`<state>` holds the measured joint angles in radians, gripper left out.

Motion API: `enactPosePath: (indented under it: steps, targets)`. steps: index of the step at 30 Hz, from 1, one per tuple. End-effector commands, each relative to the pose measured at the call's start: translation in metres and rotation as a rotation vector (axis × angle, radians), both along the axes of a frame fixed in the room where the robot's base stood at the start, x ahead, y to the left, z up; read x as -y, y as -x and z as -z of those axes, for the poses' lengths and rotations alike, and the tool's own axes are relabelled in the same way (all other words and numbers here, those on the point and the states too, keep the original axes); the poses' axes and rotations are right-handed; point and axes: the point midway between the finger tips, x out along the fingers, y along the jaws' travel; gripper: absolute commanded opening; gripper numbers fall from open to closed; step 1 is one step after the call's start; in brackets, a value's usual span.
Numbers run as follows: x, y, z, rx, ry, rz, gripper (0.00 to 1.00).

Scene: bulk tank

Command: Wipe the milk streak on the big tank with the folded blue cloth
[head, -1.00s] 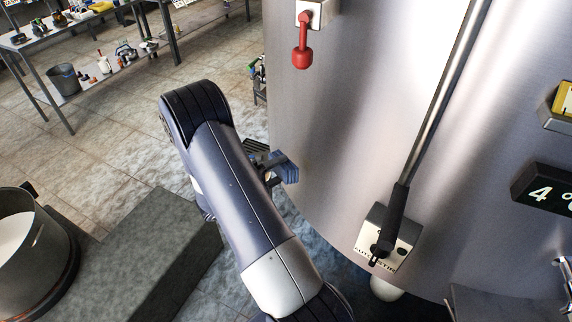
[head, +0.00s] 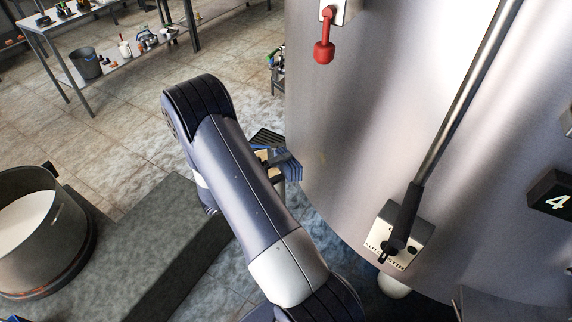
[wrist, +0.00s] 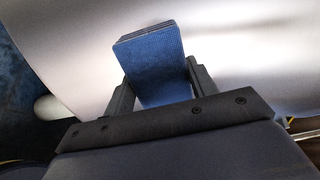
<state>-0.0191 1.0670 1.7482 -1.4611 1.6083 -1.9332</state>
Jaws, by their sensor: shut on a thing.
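The big tank (head: 400,100) is a tall brushed-metal cylinder filling the right of the head view; its curved wall also fills much of the wrist view (wrist: 250,40). My gripper (wrist: 162,88) is shut on the folded blue cloth (wrist: 152,62), with one finger on each side and the cloth sticking out beyond the fingertips. In the head view the cloth (head: 292,168) shows past my arm, by the tank's left edge. I cannot tell whether it touches the wall. A faint yellowish mark is on the wall just right of the cloth; I cannot tell if it is the milk streak.
A red-handled valve (head: 323,50) and a long bar over a pale box (head: 400,235) stick out from the tank. A grey block (head: 150,245) and a pot of white liquid (head: 40,245) stand at left. A shelf table (head: 100,30) is far back.

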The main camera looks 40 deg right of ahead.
Motion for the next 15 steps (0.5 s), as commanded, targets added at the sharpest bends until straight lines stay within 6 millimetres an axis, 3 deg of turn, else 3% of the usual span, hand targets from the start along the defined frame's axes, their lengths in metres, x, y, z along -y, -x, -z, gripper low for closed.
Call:
enactPosePath:
  steps: [15]
  targets:
    - [0.0069,0.0004,-0.0004,0.001,0.000,0.000,0.36]
